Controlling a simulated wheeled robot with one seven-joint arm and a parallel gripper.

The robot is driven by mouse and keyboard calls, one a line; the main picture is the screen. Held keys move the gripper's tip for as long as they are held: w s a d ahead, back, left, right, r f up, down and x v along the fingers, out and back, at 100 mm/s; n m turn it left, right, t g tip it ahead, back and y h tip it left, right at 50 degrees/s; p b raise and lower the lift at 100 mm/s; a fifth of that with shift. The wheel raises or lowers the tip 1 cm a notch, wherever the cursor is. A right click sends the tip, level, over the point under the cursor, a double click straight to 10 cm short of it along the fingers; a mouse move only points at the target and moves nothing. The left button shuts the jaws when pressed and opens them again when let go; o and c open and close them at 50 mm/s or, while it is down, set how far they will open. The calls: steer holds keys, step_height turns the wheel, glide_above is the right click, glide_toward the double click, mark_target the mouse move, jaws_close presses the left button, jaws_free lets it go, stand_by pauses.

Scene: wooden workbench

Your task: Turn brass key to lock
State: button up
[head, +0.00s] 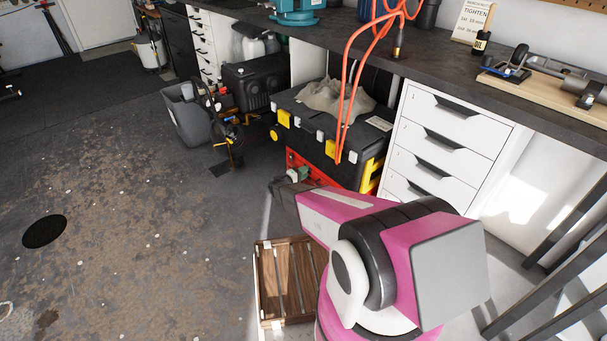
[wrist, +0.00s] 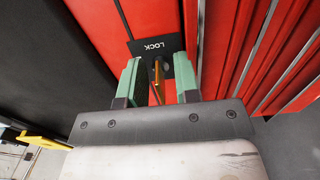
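In the wrist view a brass key (wrist: 157,76) stands out from a black plate (wrist: 158,46) on a red front. The plate bears the word LOCK, upside down in this view. My gripper (wrist: 157,86) has two green fingers, one on each side of the key. The fingers are apart, with gaps between them and the key, so it is open. In the head view my gripper (head: 297,174) is low by the red tool chest (head: 318,174), largely behind my pink arm. The key and plate are hidden there.
A black toolbox (head: 330,128) with yellow latches stands on the red chest. An orange cable (head: 347,80) hangs from the workbench over it. White drawers (head: 450,135) are to the right. A wooden crate (head: 263,285) lies on the floor beside my arm. Open floor is left.

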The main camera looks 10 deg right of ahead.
steer(key=v, duration=1)
steer(key=shift+s+a, duration=0.2)
steer(key=shift+a, duration=0.1)
steer(key=s+d+r+m+g+y, duration=0.45)
steer(key=s+d+r+g, duration=0.45)
steer(key=s+r, duration=0.4)
steer(key=s+a+r+m+y, duration=0.1)
steer(key=s+r+y, duration=1)
steer(key=s+r, duration=0.2)
steer(key=shift+s+r, duration=0.35)
steer(key=shift+s, duration=0.25)
steer(key=shift+a, duration=0.1)
